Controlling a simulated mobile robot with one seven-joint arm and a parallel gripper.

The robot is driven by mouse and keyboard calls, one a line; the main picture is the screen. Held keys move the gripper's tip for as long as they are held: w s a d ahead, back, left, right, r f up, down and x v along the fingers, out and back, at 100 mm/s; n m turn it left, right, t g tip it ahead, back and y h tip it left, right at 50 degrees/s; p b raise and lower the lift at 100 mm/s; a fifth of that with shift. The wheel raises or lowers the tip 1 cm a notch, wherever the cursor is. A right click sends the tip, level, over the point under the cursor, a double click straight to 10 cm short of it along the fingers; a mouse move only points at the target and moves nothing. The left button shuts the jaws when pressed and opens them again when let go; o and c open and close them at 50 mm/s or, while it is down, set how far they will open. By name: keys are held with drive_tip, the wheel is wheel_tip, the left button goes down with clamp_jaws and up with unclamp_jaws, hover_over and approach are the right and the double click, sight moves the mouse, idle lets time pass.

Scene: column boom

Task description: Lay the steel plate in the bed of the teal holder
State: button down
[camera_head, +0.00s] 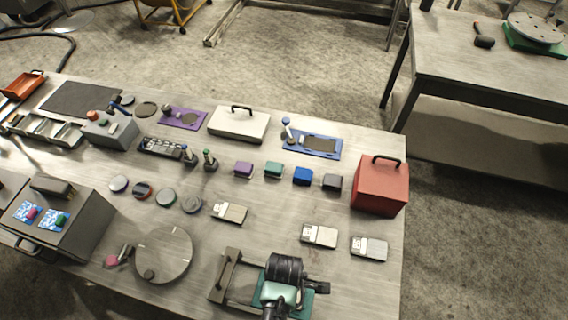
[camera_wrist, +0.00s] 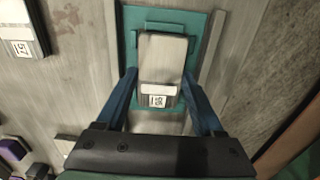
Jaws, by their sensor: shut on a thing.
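The steel plate (camera_wrist: 165,58) is a pale grey block with a dark, labelled near end. My gripper (camera_wrist: 160,80) is shut on it, with a blue finger at each side in the wrist view. The plate is over the teal holder (camera_wrist: 207,38), roughly lined up with its long sides. I cannot tell whether it touches the bed or hangs above it. In the head view, the teal holder (camera_head: 306,303) shows only in part at the bottom, and my wrist hides the held plate.
Similar labelled plates lie on the bench: one (camera_head: 319,236), another (camera_head: 369,248) and a third (camera_head: 230,212). A red box (camera_head: 380,186) stands at the right edge. A dark-handled item (camera_head: 228,270) is left of my wrist, with a round grey disc (camera_head: 163,254) farther left.

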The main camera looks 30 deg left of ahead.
drive_tip(key=shift+w+f, duration=0.1)
idle(0.7)
drive_tip(key=shift+c, duration=1.1)
unclamp_jaws()
drive_tip(key=shift+o, duration=1.1)
drive_tip(key=shift+f, duration=0.1)
drive_tip(key=shift+r+p, duration=4.1)
drive_tip(key=shift+p, duration=0.1)
